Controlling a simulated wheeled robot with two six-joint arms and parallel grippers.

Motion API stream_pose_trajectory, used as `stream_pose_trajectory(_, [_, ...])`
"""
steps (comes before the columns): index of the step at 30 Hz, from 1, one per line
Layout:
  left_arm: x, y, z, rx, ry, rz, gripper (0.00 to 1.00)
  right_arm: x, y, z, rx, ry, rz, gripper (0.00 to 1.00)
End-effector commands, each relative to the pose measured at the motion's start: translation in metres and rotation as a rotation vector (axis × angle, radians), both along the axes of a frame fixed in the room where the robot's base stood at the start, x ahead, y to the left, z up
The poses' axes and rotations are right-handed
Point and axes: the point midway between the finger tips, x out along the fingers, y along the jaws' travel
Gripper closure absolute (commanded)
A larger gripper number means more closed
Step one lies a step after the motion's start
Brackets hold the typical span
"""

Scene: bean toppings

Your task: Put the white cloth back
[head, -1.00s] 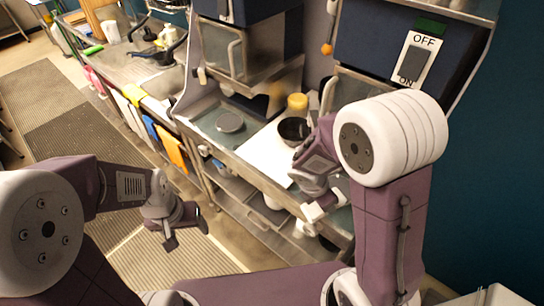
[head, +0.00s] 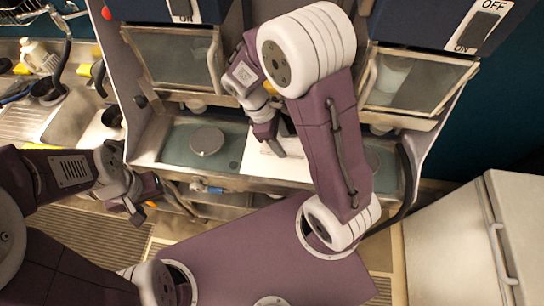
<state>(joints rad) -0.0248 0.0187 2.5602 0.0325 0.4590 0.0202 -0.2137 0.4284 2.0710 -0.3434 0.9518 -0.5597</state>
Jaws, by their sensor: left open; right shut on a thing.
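My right gripper (head: 272,148) is over the counter, in front of a white flat surface (head: 262,166). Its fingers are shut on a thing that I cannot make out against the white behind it. I cannot tell whether that thing is the white cloth. I cannot make out the white cloth for certain anywhere in view. My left gripper (head: 140,207) is open and empty, low at the left in front of the counter edge. My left arm covers much of the sink front.
The metal counter (head: 147,150) carries a round grey lid (head: 206,141). Glass-fronted dispensers (head: 178,58) hang above it. The sink (head: 65,120) is at the left. A white cabinet (head: 455,240) stands at the right. A strip of floor mat (head: 100,228) shows at lower left.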

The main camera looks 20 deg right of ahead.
Motion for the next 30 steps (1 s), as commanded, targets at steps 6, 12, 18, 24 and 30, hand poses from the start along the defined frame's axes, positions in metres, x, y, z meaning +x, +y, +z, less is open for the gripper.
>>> stream_pose_trajectory(6, [0.0,0.0,0.005,0.0,0.0,0.0,0.29,-0.001,-0.001,-0.034,-0.002,0.007,0.003,0.92])
stream_pose_trajectory(12, [0.0,0.0,0.006,0.0,0.0,0.0,0.29,0.0,0.0,-0.059,0.0,-0.001,0.004,0.92])
stream_pose_trajectory(18, [0.0,0.0,0.01,0.0,0.0,0.0,0.29,-0.001,-0.001,-0.083,-0.001,0.005,0.004,0.92])
stream_pose_trajectory(24, [0.0,0.0,0.011,0.0,0.0,0.0,0.29,0.0,0.0,-0.101,0.0,-0.001,0.004,0.92])
stream_pose_trajectory(30, [0.0,0.0,0.01,0.0,0.0,0.0,0.29,0.0,0.0,-0.101,0.0,-0.001,0.004,0.92])
